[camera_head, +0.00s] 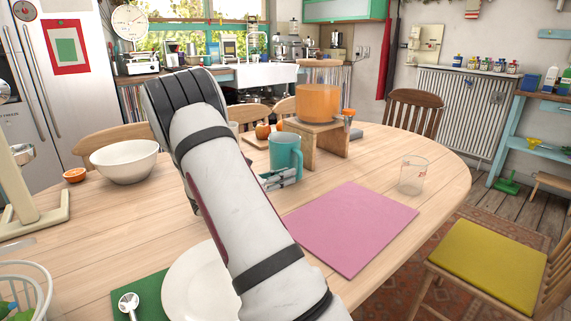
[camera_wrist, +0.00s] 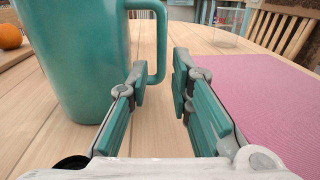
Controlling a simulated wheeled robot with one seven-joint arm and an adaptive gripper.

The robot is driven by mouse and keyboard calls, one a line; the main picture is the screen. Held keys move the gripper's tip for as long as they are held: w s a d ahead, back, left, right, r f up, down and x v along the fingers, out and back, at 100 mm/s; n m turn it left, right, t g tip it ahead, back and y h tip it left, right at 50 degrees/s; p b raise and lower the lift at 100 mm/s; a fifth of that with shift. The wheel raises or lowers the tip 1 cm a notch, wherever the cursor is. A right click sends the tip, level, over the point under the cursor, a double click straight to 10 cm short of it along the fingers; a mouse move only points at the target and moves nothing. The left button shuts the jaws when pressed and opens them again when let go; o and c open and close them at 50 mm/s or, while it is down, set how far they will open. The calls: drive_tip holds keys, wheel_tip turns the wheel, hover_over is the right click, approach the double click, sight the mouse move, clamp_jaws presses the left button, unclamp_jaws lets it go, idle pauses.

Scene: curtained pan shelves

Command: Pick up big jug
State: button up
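The big teal jug (camera_head: 286,152) stands upright on the wooden table, right of my forearm in the head view. In the wrist view the jug (camera_wrist: 82,60) fills the left side, with its handle (camera_wrist: 160,40) pointing right. My gripper (camera_wrist: 160,88) is open and empty, low near the table. The outer part of the handle lines up with the gap between the fingers, and the left fingertip overlaps the handle's lower end. I cannot tell whether they touch. In the head view my gripper (camera_head: 281,179) shows just in front of the jug.
A pink mat (camera_head: 350,228) lies right of the gripper, with a clear glass beaker (camera_head: 413,176) beyond it. An orange pot (camera_head: 318,102) sits on a wooden stand (camera_head: 328,140) behind the jug. A white bowl (camera_head: 124,161) and a white plate (camera_head: 196,285) are on the table.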

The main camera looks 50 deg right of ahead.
sight(298, 170)
drive_tip(key=shift+b+x, duration=0.8)
drive_tip(key=shift+x, duration=2.15)
drive_tip(key=shift+s+a+r, duration=0.1)
drive_tip(key=shift+r, duration=0.05)
drive_tip(key=shift+c, duration=0.6)
clamp_jaws()
drive_tip(key=shift+r, duration=0.1)
